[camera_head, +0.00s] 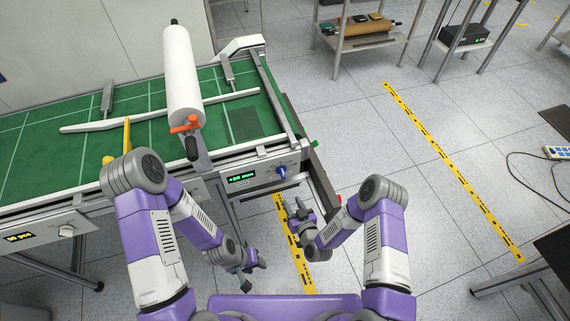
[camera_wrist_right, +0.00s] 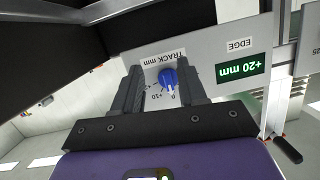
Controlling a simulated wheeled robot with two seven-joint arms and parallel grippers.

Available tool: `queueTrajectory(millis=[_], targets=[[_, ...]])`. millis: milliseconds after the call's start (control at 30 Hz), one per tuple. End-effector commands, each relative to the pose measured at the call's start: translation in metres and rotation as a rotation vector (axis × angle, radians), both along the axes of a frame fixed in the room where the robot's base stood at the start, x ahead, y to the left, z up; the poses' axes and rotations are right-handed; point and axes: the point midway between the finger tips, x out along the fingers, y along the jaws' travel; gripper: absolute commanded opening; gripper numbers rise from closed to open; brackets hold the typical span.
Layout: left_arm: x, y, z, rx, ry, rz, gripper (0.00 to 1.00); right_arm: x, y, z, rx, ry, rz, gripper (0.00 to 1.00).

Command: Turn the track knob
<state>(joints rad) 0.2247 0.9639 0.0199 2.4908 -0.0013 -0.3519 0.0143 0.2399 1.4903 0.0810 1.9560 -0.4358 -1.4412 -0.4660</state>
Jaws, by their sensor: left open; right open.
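The track knob (camera_head: 281,172) is a blue knob on the grey front panel at the right end of the green-topped machine. In the right wrist view the knob (camera_wrist_right: 168,79) sits on a white plate labelled "TRACK mm". My right gripper (camera_head: 293,206) is open below and in front of the panel. In its wrist view the fingers (camera_wrist_right: 161,72) stand one on each side of the knob, with a visible gap to it. Whether they reach around it in depth I cannot tell. My left gripper (camera_head: 249,283) is open and empty, low over the floor.
A white roll (camera_head: 182,75) with an orange clamp lies above the green belt (camera_head: 40,140). Another panel knob (camera_head: 66,231) is at the left.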

Motion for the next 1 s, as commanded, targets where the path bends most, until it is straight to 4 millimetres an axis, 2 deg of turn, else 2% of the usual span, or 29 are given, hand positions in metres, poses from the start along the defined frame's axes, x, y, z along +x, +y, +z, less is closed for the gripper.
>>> queueTrajectory(millis=[33,133,233,433,800,1000], targets=[[0.000,0.000,0.020,0.000,0.000,0.000,0.43,0.003,0.003,0.022,-0.001,-0.062,-0.008,0.41],[0.000,0.000,0.034,0.000,0.000,0.000,0.43,0.007,0.006,0.044,-0.003,-0.172,-0.027,0.41],[0.000,0.000,0.041,0.000,0.001,0.000,0.43,0.009,0.007,0.057,-0.005,-0.238,-0.041,0.41],[0.000,0.000,0.041,0.000,0.001,0.000,0.43,0.021,0.011,0.061,-0.006,-0.278,-0.049,0.41],[0.000,0.000,0.036,0.000,0.001,0.000,0.43,0.072,0.028,0.060,-0.006,-0.274,-0.049,0.41],[0.000,0.000,0.036,0.000,0.001,0.000,0.43,0.081,0.030,0.061,-0.006,-0.272,-0.049,0.41]])
